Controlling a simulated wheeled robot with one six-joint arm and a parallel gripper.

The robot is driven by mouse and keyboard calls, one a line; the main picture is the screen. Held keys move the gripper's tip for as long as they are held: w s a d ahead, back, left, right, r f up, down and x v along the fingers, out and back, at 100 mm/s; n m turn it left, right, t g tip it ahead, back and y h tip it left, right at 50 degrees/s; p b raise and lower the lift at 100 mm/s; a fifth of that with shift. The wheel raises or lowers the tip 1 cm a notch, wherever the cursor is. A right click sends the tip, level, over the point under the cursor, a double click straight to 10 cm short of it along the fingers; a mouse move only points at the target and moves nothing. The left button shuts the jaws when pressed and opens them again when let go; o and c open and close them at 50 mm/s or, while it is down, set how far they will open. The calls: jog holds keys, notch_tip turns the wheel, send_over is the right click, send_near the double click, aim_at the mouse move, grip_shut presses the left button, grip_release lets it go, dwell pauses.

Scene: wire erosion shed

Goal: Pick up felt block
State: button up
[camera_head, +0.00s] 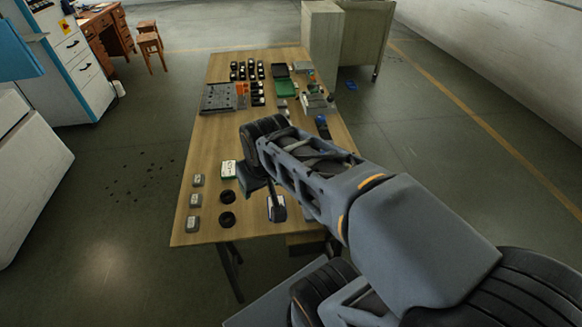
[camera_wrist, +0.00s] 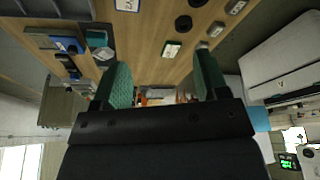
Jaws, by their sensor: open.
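I cannot tell for certain which thing is the felt block. Small grey blocks with pale tops stand in a row at the table's near left: one (camera_head: 198,180), a second (camera_head: 196,201) and a third (camera_head: 193,223). They also show at the upper right of the wrist view, one of them here (camera_wrist: 216,29). My gripper (camera_wrist: 163,62) is open, with green finger pads and nothing held between them. In the head view my gripper hangs over the near part of the table, right of the grey blocks, and my arm hides part of the tabletop.
A white and green box (camera_head: 229,169) and two black rings (camera_head: 228,196) (camera_head: 227,219) lie near the grey blocks. A white-topped item (camera_head: 277,209) lies at right. A grey tray (camera_head: 218,98) and several small parts crowd the far half. Bare wood (camera_head: 205,145) lies between.

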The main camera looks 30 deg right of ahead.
jog(key=shift+o, duration=0.3)
jog(key=w+d+f+m+b, duration=0.1)
jog(key=w+d+f+b, duration=0.3)
jog(key=w+d+b, duration=0.1)
jog(key=shift+w+f+m+b, duration=0.25)
jog(key=shift+w+m+b, duration=0.05)
jog(key=shift+w+b, duration=0.1)
jog(key=w+d+f+m+h+b, duration=0.1)
jog(key=w+d+f+b, duration=0.2)
jog(key=d+b, duration=0.3)
jog(key=w+d+f+m+h+b, duration=0.1)
jog(key=w+d+f+m+b, duration=0.2)
jog(key=d, duration=0.4)
jog(key=shift+n, duration=0.5)
jog(key=b+x, duration=0.1)
jog(key=x, duration=0.2)
jog(key=d+b+x, duration=0.1)
jog(key=b+x, duration=0.1)
jog(key=x, duration=0.1)
jog(key=shift+w+d+f, duration=0.2)
jog(key=shift+w, duration=0.1)
jog(key=shift+b+x, duration=1.05)
jog(key=shift+x, duration=2)
jog(key=shift+t, duration=0.3)
jog(key=shift+c, duration=0.3)
jog(key=c, duration=0.6)
